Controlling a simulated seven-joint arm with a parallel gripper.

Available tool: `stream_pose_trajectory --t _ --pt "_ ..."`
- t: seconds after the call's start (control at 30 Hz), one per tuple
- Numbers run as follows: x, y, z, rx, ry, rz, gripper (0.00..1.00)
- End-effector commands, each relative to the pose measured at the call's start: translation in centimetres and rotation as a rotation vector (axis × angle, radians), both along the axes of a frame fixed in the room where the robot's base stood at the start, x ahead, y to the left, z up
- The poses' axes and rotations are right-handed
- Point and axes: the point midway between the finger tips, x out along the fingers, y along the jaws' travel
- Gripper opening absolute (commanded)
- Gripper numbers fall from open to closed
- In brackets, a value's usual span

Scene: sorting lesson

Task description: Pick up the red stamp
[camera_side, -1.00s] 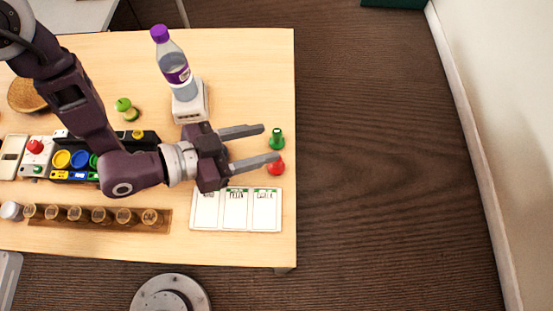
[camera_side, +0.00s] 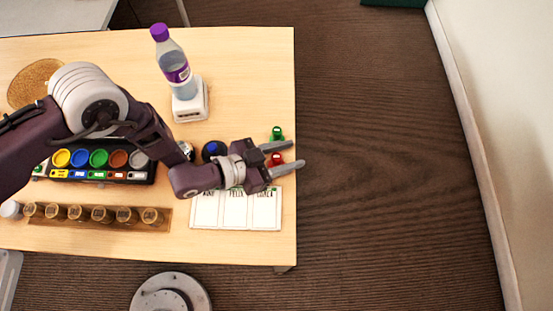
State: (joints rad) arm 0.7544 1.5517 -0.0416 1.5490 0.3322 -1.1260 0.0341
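The red stamp (camera_side: 276,159) is near the right edge of the table, just below the green stamp (camera_side: 277,134). My gripper (camera_side: 297,154) points right, with its two grey fingers apart. The red stamp shows in the gap between the fingers, and the lower finger hides its lower part. I cannot tell from this one view how high the fingers are or whether they touch the stamp. The upper finger passes just below the green stamp.
White cards (camera_side: 235,212) lie below my gripper. A purple-capped bottle (camera_side: 173,62) stands on a white device (camera_side: 190,104). A dark round item with a blue top (camera_side: 212,149), a black tray of coloured pots (camera_side: 98,178) and a wooden rack (camera_side: 88,223) are leftward. The table's upper right is clear.

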Motion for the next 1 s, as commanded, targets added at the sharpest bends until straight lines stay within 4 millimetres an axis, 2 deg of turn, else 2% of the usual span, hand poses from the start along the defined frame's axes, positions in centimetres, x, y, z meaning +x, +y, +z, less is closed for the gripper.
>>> stream_pose_trajectory --t 0.03,0.17,0.2,0.47,0.57,0.67,0.9,1.0 --pt "0.0 0.0 0.0 0.0 0.0 0.0 0.28" --pt "0.0 0.0 0.0 0.0 0.0 0.0 0.03" --pt "0.0 0.0 0.0 0.0 0.0 0.0 0.0" --pt "0.0 0.0 0.1 0.0 0.0 0.0 0.0" --pt "0.0 0.0 0.7 -0.001 0.0 0.001 0.0" --pt "0.1 0.0 2.4 -0.003 0.0 0.002 0.0" --pt "0.1 0.0 8.3 -0.003 -0.001 0.001 0.0" --pt "0.1 0.0 9.5 -0.001 0.0 0.001 0.0"
